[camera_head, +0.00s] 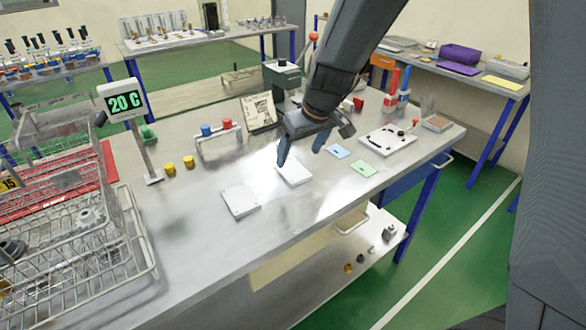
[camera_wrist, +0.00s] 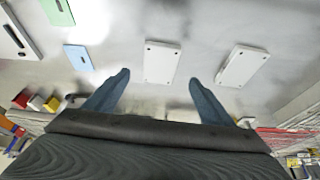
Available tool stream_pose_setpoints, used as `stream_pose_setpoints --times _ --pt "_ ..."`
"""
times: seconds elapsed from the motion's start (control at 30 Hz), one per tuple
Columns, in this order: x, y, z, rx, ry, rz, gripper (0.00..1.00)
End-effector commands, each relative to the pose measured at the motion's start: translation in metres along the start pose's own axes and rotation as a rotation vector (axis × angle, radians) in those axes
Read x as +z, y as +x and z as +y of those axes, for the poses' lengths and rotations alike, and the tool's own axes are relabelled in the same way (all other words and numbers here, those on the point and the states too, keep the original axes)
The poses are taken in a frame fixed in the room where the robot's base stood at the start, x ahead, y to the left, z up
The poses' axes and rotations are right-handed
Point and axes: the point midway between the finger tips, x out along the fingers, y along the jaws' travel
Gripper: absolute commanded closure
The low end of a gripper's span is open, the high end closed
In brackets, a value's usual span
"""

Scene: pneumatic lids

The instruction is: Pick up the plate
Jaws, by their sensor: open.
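Two white rectangular plates with small dark holes near their corners lie flat on the metal table. One plate (camera_head: 294,174) is by my gripper and shows between and just beyond the fingertips in the wrist view (camera_wrist: 161,62). The other plate (camera_head: 240,201) lies nearer the table's front edge and shows at the right in the wrist view (camera_wrist: 241,66). My gripper (camera_head: 299,150) is open, its blue fingers apart with nothing between them. It is above the table, beside the first plate. I cannot tell the exact height.
A blue plate (camera_head: 337,152) and a green plate (camera_head: 363,169) lie to the right. A white board (camera_head: 388,138) is farther right. A handle-like stand with blue and red caps (camera_head: 217,139) and yellow knobs (camera_head: 189,162) stand to the left. Wire baskets (camera_head: 85,245) fill the left end.

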Motion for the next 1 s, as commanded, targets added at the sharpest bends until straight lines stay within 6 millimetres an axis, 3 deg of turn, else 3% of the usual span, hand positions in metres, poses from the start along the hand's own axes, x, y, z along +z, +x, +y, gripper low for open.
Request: stream_pose_setpoints --times 0.67,0.97,1.0 --pt "0.001 0.068 0.001 0.000 0.005 -0.004 0.23" --pt "0.000 0.072 0.001 0.001 0.004 -0.002 0.23" --pt "0.000 0.072 0.001 0.001 0.004 -0.002 0.27"
